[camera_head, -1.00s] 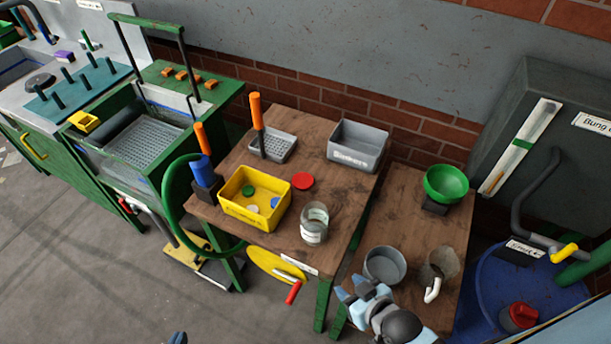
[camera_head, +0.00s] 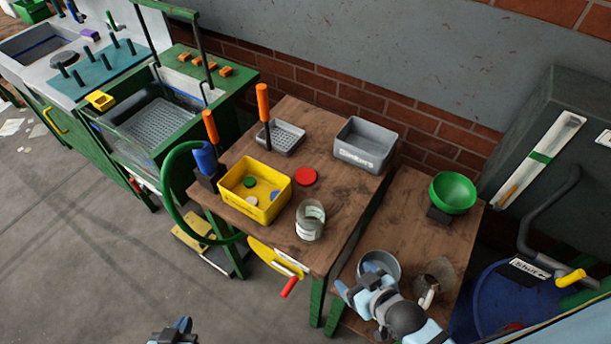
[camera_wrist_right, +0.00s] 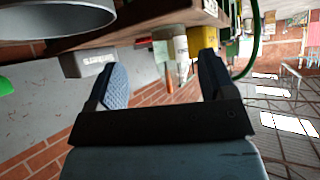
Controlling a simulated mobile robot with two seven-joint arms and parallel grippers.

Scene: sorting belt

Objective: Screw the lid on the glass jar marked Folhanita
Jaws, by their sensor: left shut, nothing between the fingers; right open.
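The glass jar (camera_head: 310,222) stands upright and open on the wooden table, with a pale label too small to read. A red lid (camera_head: 305,177) lies flat on the table behind it. More lids, green, white and blue, lie in the yellow bin (camera_head: 281,207) to the left of the jar. My left gripper (camera_head: 182,326) is shut and empty at the bottom edge, over the floor. My right gripper (camera_head: 362,285) is open and empty near the grey pot on the right table. In the right wrist view its two fingers (camera_wrist_right: 160,85) are spread, with nothing between them.
A grey bin (camera_head: 366,150) and a grey tray (camera_head: 283,136) stand at the table's back. The right table holds a grey pot (camera_head: 381,264), a jug (camera_head: 438,276) and a green bowl (camera_head: 453,192). A yellow disc with a red handle (camera_head: 289,287) projects from the table front.

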